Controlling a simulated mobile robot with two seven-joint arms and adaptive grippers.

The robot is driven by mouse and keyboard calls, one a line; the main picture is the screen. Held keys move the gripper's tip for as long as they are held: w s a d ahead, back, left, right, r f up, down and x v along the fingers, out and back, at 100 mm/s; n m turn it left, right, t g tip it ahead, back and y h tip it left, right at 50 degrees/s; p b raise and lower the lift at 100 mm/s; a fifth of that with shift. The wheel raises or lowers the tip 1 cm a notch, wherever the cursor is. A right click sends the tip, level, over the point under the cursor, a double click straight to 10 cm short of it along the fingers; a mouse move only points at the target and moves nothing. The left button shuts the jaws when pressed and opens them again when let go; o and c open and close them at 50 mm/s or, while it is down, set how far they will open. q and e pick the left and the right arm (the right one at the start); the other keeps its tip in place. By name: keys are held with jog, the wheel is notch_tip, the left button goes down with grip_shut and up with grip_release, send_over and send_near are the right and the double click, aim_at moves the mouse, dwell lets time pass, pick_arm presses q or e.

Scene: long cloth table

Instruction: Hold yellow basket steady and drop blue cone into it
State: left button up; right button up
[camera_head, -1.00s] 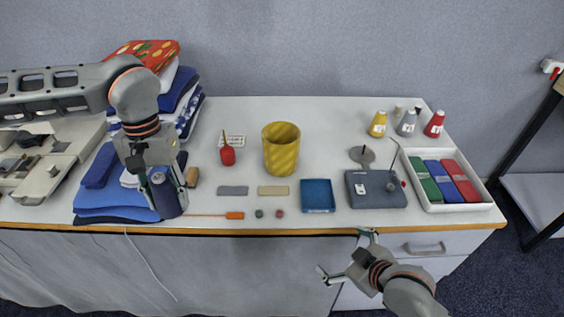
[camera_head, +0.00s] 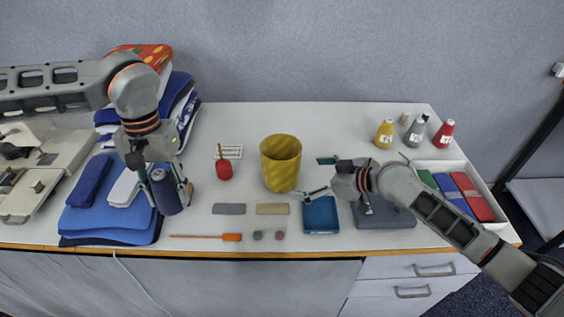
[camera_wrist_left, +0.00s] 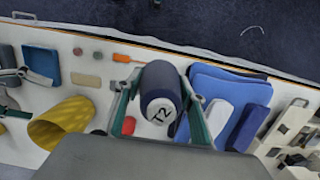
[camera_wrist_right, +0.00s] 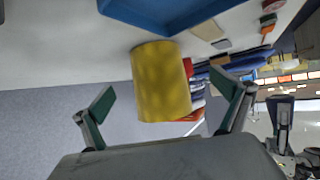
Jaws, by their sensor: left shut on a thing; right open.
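The yellow basket (camera_head: 281,165) stands upright near the middle of the table. It also shows between the fingers in the right wrist view (camera_wrist_right: 160,85). The dark blue cone (camera_head: 166,192) is beside the blue folded cloths at the left. My left gripper (camera_head: 168,184) is shut on it; the left wrist view shows the cone (camera_wrist_left: 160,90) between the fingers, its marked end visible. I cannot tell whether it touches the table. My right gripper (camera_head: 315,178) is open and empty, just right of the basket and apart from it, with its fingers pointing towards it.
A blue tray (camera_head: 320,214) lies below the right gripper, and a grey device (camera_head: 385,214) is under the right arm. A red oiler (camera_head: 223,168) stands left of the basket. Grey (camera_head: 229,209) and tan blocks (camera_head: 272,209) lie before it. Red, grey and yellow cones stand at the back right.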

aim_at(288, 174)
jog(key=shift+w+d+r, duration=0.1)
jog(key=shift+w+r, duration=0.05)
jog(key=shift+w, duration=0.35)
jog(key=b+x, duration=0.5)
jog(key=x, duration=0.3)
jog(key=shift+b+x, duration=0.7)
jog(key=shift+x, duration=0.2)
